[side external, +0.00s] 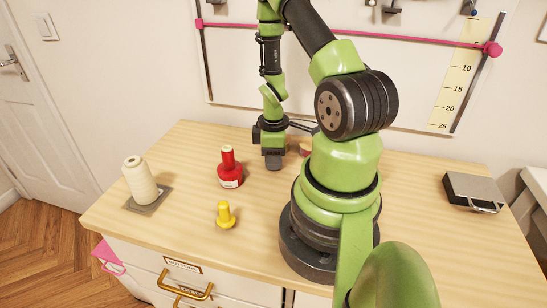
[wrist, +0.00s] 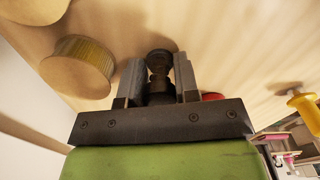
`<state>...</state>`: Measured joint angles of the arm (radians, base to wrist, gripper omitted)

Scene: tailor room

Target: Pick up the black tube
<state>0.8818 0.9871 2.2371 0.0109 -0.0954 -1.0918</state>
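A black tube (wrist: 159,66) with a rounded, stepped end shows in the wrist view between the two fingers of my gripper (wrist: 160,80). The fingers are apart, one on each side of it. Narrow gaps seem to show beside its upper part; its lower part is hidden behind the gripper body. In the side external view my gripper (side external: 273,163) points down, low over the table behind the red bottle. The tube cannot be made out there.
On the wooden table (side external: 420,235) stand a red bottle (side external: 230,172), a yellow spool (side external: 225,215) and a cream thread cone (side external: 141,182) on a grey plate. A round wooden-looking piece (wrist: 78,66) is left of the fingers. A dark case (side external: 473,190) lies far right.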

